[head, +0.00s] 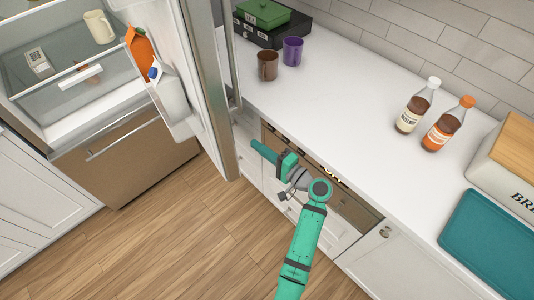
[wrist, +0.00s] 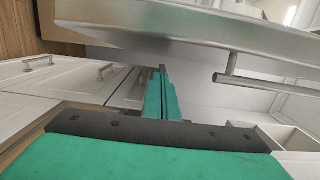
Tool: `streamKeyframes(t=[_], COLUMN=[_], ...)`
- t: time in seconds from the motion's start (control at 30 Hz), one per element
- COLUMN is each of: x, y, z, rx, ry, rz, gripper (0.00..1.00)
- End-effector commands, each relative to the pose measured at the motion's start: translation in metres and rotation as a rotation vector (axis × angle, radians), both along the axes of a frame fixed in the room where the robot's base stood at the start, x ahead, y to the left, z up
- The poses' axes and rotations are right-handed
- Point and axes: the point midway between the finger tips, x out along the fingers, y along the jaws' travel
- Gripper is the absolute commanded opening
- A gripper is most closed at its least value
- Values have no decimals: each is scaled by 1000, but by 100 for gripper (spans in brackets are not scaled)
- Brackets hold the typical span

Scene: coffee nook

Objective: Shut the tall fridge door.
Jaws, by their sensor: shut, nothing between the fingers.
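The tall fridge door (head: 205,80) stands wide open in the head view, swung out from the fridge (head: 75,85) toward the counter. Its inner shelf holds cartons, and its bar handle (head: 234,60) is on the side facing the counter. My gripper (head: 262,150) is shut and empty, to the right of the door, on its outer side, in front of the counter drawers. In the wrist view the shut fingers (wrist: 163,80) point along the door (wrist: 190,30), which fills the top, with the handle (wrist: 265,85) at right. I see no clear contact.
The white counter (head: 330,105) bounds the space on the right, with a brown mug (head: 267,65), a purple mug (head: 293,51) and two bottles (head: 412,108) on it. Inside the fridge stands a cream mug (head: 99,27). The wooden floor (head: 160,240) is clear.

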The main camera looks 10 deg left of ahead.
Motion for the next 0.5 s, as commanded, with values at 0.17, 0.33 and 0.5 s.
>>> streamKeyframes(t=[0.17, 0.33, 0.5], x=[18, 0, -8], y=[28, 45, 55], z=[0, -1, 0], rx=[-1, 0, -1], ry=[0, 0, 1], rz=[2, 0, 0], gripper=[0, 0, 0])
